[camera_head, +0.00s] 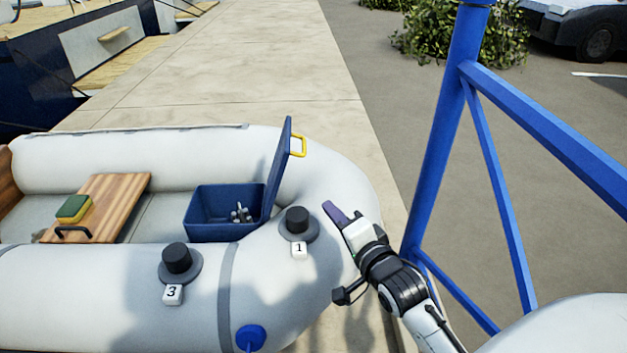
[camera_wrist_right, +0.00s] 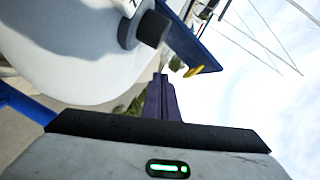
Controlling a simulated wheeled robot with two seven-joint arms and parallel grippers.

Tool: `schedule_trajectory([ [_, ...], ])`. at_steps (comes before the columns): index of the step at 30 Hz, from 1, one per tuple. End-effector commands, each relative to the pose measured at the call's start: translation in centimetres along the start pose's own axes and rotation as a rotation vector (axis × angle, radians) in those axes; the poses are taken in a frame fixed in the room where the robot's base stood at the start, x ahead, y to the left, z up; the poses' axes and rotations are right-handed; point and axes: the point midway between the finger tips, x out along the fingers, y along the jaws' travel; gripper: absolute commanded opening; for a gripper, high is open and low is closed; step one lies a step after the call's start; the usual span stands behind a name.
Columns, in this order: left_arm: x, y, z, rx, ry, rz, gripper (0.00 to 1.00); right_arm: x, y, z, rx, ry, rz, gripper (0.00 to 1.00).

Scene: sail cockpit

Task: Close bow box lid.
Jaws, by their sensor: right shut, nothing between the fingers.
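The bow box (camera_head: 210,214) is a dark blue box in the bow of the grey inflatable boat. Its lid (camera_head: 277,165) stands open and upright on the box's right side, with a yellow handle (camera_head: 298,146) on its outer right face. My right gripper (camera_head: 331,209) is shut and empty, to the right of the lid and below the handle, apart from both. In the right wrist view the shut fingers (camera_wrist_right: 161,97) point toward the lid (camera_wrist_right: 188,45) and its yellow handle (camera_wrist_right: 193,71). My left gripper is not in view.
Metal items (camera_head: 241,213) lie in the box. A black valve cap marked 1 (camera_head: 297,220) sits on the tube between box and gripper; another marked 3 (camera_head: 177,258) is further left. A wooden seat (camera_head: 115,200) holds a sponge (camera_head: 74,208). A blue post (camera_head: 445,130) rises at right.

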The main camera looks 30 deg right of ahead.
Motion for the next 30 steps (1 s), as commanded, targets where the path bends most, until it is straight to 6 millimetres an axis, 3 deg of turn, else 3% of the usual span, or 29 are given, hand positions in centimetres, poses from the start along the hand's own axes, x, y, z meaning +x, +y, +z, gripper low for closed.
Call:
schedule_trajectory([
  [1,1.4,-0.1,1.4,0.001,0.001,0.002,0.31,1.0,-0.1,-1.4,0.110,0.046,-0.047,0.00],
  [3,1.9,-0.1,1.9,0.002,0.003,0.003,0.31,1.5,-1.3,-3.4,0.243,0.087,-0.099,0.00],
  [9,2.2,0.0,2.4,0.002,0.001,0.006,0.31,2.0,-3.2,-6.2,0.437,0.133,-0.179,0.00],
  [14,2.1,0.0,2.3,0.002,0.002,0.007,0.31,3.4,-3.8,-6.8,0.454,0.135,-0.187,0.00],
  [26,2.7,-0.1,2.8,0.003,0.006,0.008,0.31,11.4,-4.8,-8.1,0.449,0.135,-0.184,0.00],
  [30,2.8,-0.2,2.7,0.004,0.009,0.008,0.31,12.3,-5.8,-6.3,0.454,0.132,-0.184,0.00],
])
